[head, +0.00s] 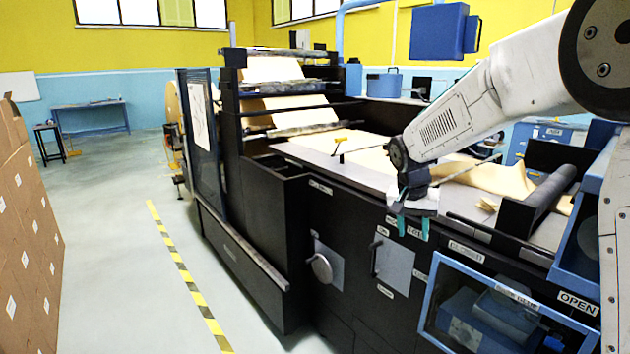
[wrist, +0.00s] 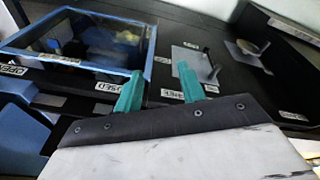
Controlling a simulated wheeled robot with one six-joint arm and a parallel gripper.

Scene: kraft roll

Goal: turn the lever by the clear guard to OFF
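The clear guard (head: 478,309), a blue-framed window, is on the front of the black machine, at lower right in the head view; it also shows in the wrist view (wrist: 75,42). The lever (head: 374,259) is a dark upright bar on a grey plate (head: 396,266) just left of the guard. In the wrist view the lever (wrist: 213,70) sticks out from its plate. Small labels surround the plate; I cannot read them surely. My gripper (head: 412,228), with teal fingers, is open and empty, above and in front of the plate, apart from the lever. Its fingers show apart in the wrist view (wrist: 160,69).
A round knob (head: 321,268) on another grey plate is left of the lever. An OPEN label (head: 578,303) is at the guard's right. Brown paper (head: 375,160) lies on the machine top. Stacked cartons (head: 28,235) stand at far left. The floor (head: 115,220) between is clear.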

